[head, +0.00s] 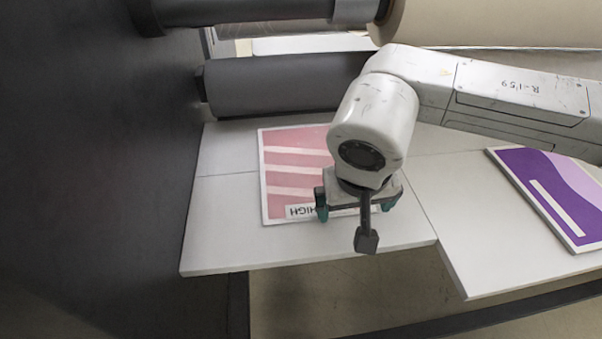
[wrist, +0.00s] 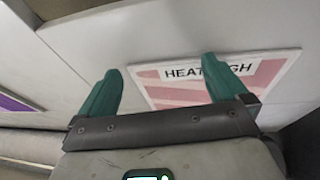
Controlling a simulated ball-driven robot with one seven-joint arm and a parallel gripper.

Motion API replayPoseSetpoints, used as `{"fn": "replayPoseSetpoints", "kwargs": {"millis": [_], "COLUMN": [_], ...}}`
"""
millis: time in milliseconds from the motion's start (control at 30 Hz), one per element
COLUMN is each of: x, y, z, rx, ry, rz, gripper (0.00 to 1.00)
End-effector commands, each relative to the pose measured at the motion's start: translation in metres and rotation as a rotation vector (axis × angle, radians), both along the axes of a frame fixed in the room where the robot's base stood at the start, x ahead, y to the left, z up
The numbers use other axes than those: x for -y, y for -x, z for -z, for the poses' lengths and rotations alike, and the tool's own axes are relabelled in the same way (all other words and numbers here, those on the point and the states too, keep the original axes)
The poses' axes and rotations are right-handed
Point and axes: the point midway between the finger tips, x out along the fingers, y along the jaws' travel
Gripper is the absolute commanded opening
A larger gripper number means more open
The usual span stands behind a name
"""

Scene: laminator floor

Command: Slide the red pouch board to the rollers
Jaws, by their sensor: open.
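The red pouch board (head: 288,165) lies flat on the white table, pink-red with pale stripes and a white label at its near edge. My arm hides its right part. In the wrist view the board (wrist: 185,95) shows beyond my fingers, its label partly covered by the right finger. My gripper (head: 356,207) is open with nothing seen between its green fingers, over the near edge of the board. It also shows in the wrist view (wrist: 163,75). I cannot tell whether the fingers touch the board. A dark grey roller (head: 285,85) lies across the table's far end, beyond the board.
A purple board (head: 555,195) lies on the table panel (head: 470,240) at the right. A dark roller (head: 240,10) and a beige roll (head: 490,22) are higher up at the back. A dark wall (head: 95,150) borders the left. Bare table lies left of the red board.

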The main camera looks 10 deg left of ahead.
Motion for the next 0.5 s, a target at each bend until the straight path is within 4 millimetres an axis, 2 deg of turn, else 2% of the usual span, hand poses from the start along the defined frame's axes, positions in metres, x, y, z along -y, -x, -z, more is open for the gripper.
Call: {"fn": "replayPoseSetpoints", "kwargs": {"millis": [500], "x": [-0.002], "y": [-0.0084], "z": [0.0008], "rx": [0.002], "ry": [0.001], "rz": [0.002], "gripper": [1.0]}}
